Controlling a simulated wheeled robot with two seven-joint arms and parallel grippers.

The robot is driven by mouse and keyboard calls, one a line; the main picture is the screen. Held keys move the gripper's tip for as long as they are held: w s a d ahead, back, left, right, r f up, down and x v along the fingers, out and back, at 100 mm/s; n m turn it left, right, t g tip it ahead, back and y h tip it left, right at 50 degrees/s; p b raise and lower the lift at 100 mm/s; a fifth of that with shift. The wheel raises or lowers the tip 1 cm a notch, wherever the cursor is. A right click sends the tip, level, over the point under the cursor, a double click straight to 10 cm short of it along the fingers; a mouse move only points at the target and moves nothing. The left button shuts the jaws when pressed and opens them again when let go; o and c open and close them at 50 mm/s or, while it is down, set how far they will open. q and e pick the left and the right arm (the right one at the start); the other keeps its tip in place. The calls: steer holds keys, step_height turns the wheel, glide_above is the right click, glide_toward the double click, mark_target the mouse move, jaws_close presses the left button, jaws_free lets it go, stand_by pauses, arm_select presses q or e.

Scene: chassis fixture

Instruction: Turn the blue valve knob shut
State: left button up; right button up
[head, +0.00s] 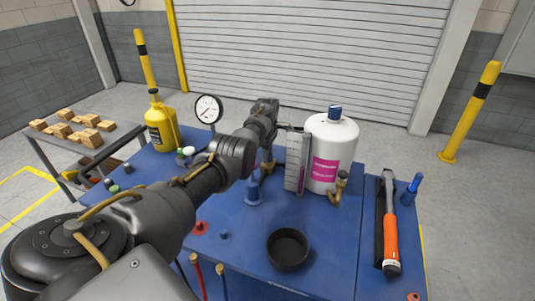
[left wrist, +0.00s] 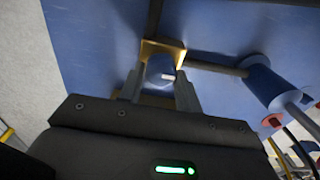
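My left gripper (head: 265,142) points down over a brass valve fitting (head: 268,166) near the middle of the blue table. In the left wrist view its two fingers (left wrist: 160,88) stand apart on either side of a dark blue knob (left wrist: 158,70) with a small pale mark. The brass body (left wrist: 163,46) shows just beyond the knob. I cannot tell whether the fingers press on the knob. The head view does not clearly show the knob, as my gripper covers that spot. A pipe runs from the fitting to a blue spool-shaped part (left wrist: 265,82), which also shows in the head view (head: 253,192).
A white cylinder (head: 340,145) with a blue cap and a grey scale plate (head: 297,160) stand close right of my gripper.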

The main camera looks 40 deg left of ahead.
arm_select(q)
steer(key=shift+c, duration=0.9)
steer(key=shift+m, duration=0.3)
steer(key=m, duration=0.8)
steer(key=shift+w, duration=0.15)
steer(key=m, duration=0.4)
steer(key=shift+f+m, duration=0.1)
steer(key=shift+m, duration=0.3)
steer(key=m, duration=0.4)
steer(key=shift+w+d, duration=0.1)
steer(key=shift+d, duration=0.05)
steer(key=shift+m, duration=0.4)
